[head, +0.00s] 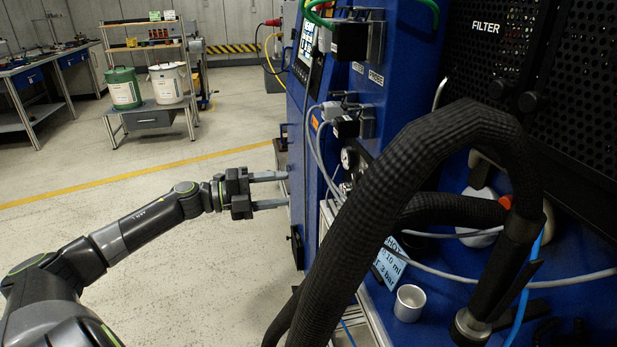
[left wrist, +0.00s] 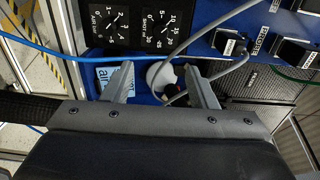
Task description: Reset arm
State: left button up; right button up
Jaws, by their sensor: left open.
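My left arm comes in from the left in the head view, stretched out toward the blue machine (head: 379,98). My left gripper (head: 287,189) is open and its two fingers point right, with nothing between them. The fingertips are near the machine's front edge; I cannot tell whether they touch it. In the left wrist view the two grey fingers (left wrist: 160,88) are spread apart. My right gripper is not in view.
A thick black sleeved hose (head: 440,140) arches across the front of the machine. A white cup (head: 409,303) stands on the machine's lower ledge. A shelf bench with a green bucket (head: 123,88) and a white bucket (head: 168,83) stands at the back. The floor left of the machine is clear.

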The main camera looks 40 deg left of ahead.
pick_arm(q)
jog(key=a+f+n+t+y+p, duration=0.1)
jog(key=a+f+n+t+y, duration=0.1)
jog(key=a+f+n+y, duration=0.45)
jog(key=a+f+n+t+y+p, duration=0.1)
jog(key=a+f+n+y+p, duration=0.3)
jog(key=f, duration=0.6)
jog(key=s+f+n+g+y, duration=0.2)
jog(key=s+f+n, duration=0.25)
jog(key=f, duration=0.45)
jog(key=s+f+n+g+y, duration=0.15)
jog(key=s+f+n, duration=0.3)
jog(key=f, duration=0.45)
jog(key=s+d+f+n+g+y, duration=0.1)
jog(key=s+d+f+n+g, duration=0.2)
jog(key=s+f, duration=0.55)
jog(key=s+d+f+n+g, duration=0.25)
jog(key=s+d+f, duration=0.25)
jog(key=s+f, duration=0.35)
jog(key=s+d+f+n+g+h+p, duration=0.1)
jog(key=s+d+f+g, duration=0.2)
jog(key=s+d, duration=0.5)
jog(key=s+d+f+n+g+h+p, duration=0.1)
jog(key=s+d+f+g, duration=0.2)
jog(key=s+d, duration=0.5)
jog(key=s+f, duration=0.1)
jog(key=s, duration=0.2)
jog(key=shift+f, duration=0.3)
